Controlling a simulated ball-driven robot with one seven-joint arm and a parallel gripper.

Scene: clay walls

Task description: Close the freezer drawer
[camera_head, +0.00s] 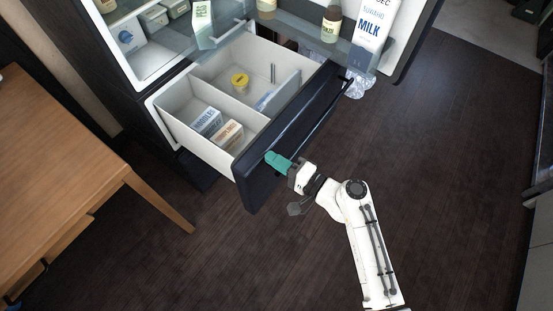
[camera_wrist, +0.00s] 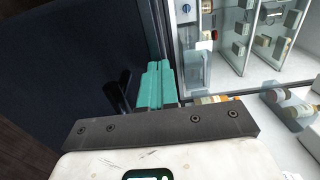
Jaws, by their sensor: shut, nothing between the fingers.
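The freezer drawer (camera_head: 257,178) is pulled well out from the dark fridge body. It is white inside with dividers, and has a dark front with a long bar handle. My gripper (camera_head: 273,159), with teal fingers, is shut and empty at the left part of the drawer front, close to its upper edge. I cannot tell whether it touches the front. In the wrist view my gripper (camera_wrist: 158,68) points along the dark drawer front (camera_wrist: 75,60), with the fridge interior to the right.
The drawer holds boxes (camera_head: 228,134) and a yellow-lidded tub (camera_head: 240,81). Above it, the open fridge door carries a milk carton (camera_head: 371,30) and a bottle (camera_head: 332,24). A wooden table (camera_head: 62,165) stands at the left. The floor (camera_head: 455,170) at right is clear.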

